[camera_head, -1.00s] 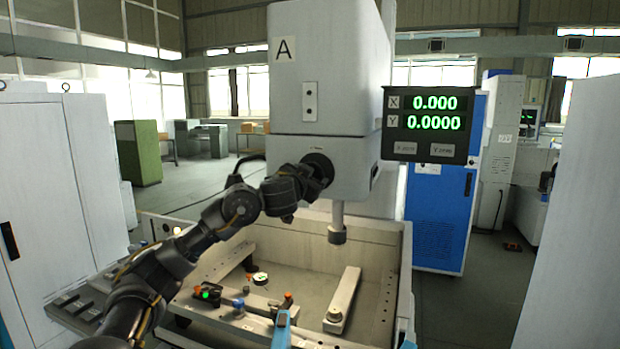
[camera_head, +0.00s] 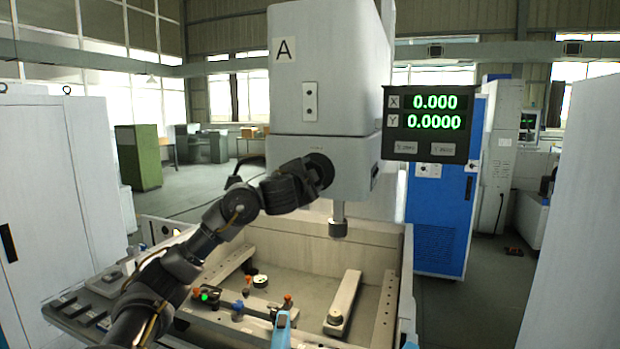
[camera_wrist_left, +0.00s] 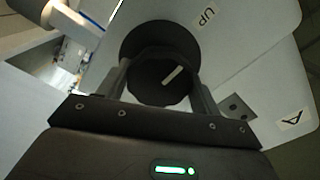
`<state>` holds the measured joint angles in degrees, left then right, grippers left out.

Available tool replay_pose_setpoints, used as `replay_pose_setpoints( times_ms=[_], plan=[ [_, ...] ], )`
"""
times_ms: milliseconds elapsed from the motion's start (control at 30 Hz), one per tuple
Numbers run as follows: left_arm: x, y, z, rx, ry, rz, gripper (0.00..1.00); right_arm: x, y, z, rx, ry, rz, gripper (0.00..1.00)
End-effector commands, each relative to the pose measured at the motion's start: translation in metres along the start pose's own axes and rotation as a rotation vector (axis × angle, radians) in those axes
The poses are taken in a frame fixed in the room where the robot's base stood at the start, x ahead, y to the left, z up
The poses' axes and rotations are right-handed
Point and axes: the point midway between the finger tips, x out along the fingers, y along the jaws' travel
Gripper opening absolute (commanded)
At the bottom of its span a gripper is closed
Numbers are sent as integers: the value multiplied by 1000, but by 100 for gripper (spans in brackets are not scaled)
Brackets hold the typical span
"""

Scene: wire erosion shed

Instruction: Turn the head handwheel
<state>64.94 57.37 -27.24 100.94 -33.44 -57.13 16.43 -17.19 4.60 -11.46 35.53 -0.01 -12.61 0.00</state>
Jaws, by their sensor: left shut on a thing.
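The head handwheel (camera_head: 321,168) is a dark round wheel on the front of the machine's grey head (camera_head: 317,150). In the left wrist view the handwheel (camera_wrist_left: 160,78) shows a dark hub with a pale bar mark, tilted up to the right, and the label UP beside it. My left gripper (camera_head: 316,178) reaches up from the lower left to the wheel. In the wrist view my left gripper (camera_wrist_left: 161,84) has a finger on each side of the hub and is shut on it. My right gripper is not in view.
A spindle (camera_head: 338,220) hangs over the open work tank (camera_head: 300,232), which holds clamps and bars. A white cabinet (camera_head: 50,190) stands left and a pale panel (camera_head: 575,230) right.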

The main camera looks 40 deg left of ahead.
Motion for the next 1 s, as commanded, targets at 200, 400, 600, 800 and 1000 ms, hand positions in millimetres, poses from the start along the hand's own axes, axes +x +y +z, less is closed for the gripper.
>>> replay_pose_setpoints(
  times_ms=[200, 400, 600, 800, 1000],
  plan=[
    [0, 0, 0, 23, -2, 1, 42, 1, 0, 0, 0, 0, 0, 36],
    [0, 0, 0, 24, -1, 1, 42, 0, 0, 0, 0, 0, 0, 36],
    [0, 0, 0, 24, -1, 1, 76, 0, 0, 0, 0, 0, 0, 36],
    [0, 0, 0, 22, -1, 1, 87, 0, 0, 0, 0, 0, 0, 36],
    [-2, 0, 0, 22, 0, 1, 87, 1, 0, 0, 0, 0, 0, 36]
  ],
)
